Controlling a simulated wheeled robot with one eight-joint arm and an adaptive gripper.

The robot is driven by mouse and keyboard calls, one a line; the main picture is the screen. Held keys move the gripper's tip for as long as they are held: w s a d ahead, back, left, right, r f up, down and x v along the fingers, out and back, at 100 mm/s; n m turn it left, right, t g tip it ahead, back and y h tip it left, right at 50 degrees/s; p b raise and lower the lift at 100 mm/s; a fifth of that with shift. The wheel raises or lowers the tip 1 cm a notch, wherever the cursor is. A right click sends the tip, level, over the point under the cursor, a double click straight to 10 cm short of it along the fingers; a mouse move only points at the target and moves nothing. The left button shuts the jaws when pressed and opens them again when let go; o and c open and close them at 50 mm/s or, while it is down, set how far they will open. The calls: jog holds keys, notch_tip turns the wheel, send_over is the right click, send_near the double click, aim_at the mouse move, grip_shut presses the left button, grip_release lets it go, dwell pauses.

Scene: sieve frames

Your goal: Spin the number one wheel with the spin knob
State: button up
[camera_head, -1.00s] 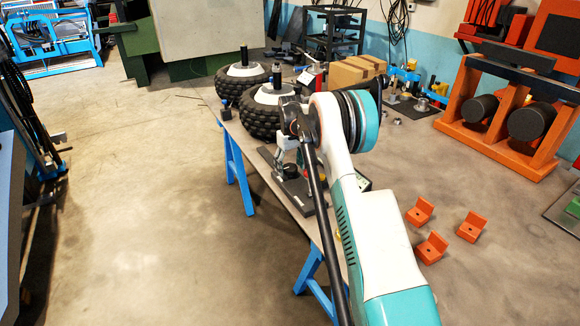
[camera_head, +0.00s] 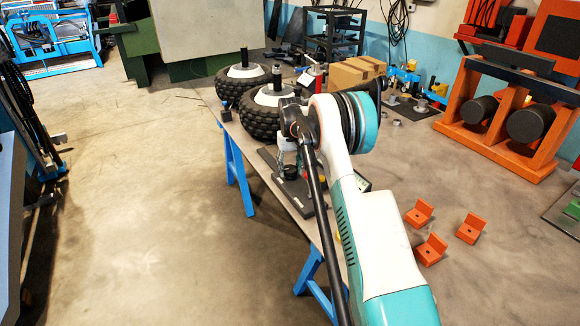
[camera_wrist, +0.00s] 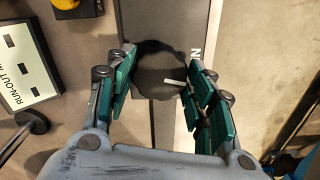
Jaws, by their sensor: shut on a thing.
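A black scalloped spin knob (camera_wrist: 158,58) with a white pointer mark sits on a dark base strip (camera_wrist: 139,15) in the wrist view. The pointer lies toward the right finger. My gripper (camera_wrist: 160,76) has its teal fingers closed on both sides of the knob. In the head view my gripper (camera_head: 292,158) is over the dark base plate (camera_head: 312,204) on the bench, partly hidden by my arm. Two knobby black wheels with white hubs, a farther wheel (camera_head: 232,91) and a nearer wheel (camera_head: 262,124), lie flat beyond it. I cannot read a number on either.
A white panel lettered "RUN-OUT" (camera_wrist: 22,60) lies left of the knob in the wrist view. Cardboard boxes (camera_head: 352,72) stand right of the wheels. Orange blocks (camera_head: 431,250) are on the floor at right. Floor left of the bench is clear.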

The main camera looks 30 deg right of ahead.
aim_at(290, 168)
jog(key=m, duration=0.4)
jog(key=shift+m+p, duration=0.3)
jog(key=shift+p, duration=0.1)
jog(key=m, duration=0.4)
jog(key=shift+m, duration=0.3)
jog(key=shift+p, duration=0.3)
jog(key=o, duration=1.1)
jog(key=shift+c, duration=0.2)
notch_tip(290, 168, up, 12)
